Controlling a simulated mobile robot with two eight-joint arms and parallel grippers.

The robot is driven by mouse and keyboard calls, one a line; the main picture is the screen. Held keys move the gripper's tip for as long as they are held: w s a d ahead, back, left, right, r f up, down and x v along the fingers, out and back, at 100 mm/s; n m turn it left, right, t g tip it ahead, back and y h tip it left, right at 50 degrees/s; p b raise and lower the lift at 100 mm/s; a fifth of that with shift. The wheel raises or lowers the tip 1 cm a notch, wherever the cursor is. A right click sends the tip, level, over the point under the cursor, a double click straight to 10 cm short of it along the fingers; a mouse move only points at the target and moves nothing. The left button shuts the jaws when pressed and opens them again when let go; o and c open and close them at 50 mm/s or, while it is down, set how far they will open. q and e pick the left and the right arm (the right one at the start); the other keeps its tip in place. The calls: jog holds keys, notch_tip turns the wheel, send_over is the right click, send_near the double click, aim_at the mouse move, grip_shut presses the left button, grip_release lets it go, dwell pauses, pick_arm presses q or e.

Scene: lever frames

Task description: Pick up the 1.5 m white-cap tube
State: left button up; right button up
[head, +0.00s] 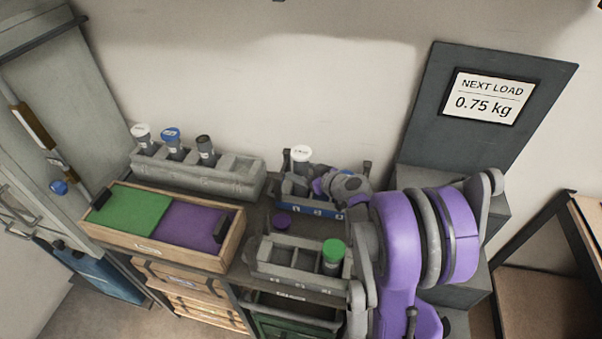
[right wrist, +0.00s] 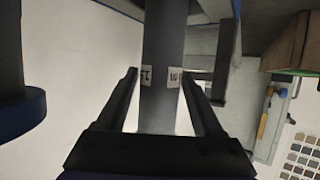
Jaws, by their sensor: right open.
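A dark grey tube (head: 301,167) with a white cap stands upright at the left part of a small blue-fronted rack (head: 318,211). My right gripper (head: 319,181) is at that rack, just right of the tube. In the right wrist view a dark tube (right wrist: 165,45) with a white label runs between the open fingers of my right gripper (right wrist: 160,85). The label partly reads "1.5 m"; the cap is out of that view. Another white-cap tube (head: 142,138) stands in the grey rack (head: 215,184) at the left. My left gripper is not in view.
A blue-cap tube (head: 172,143) and a black-cap tube (head: 206,151) share the left rack. A front grey rack (head: 285,262) holds a green-cap tube (head: 332,257). A wooden tray (head: 160,248) has green and purple halves. A sign (head: 488,98) reads "NEXT LOAD 0.75 kg".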

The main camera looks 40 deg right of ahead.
jog(key=shift+w, duration=0.1)
grip_shut()
dwell(0.3)
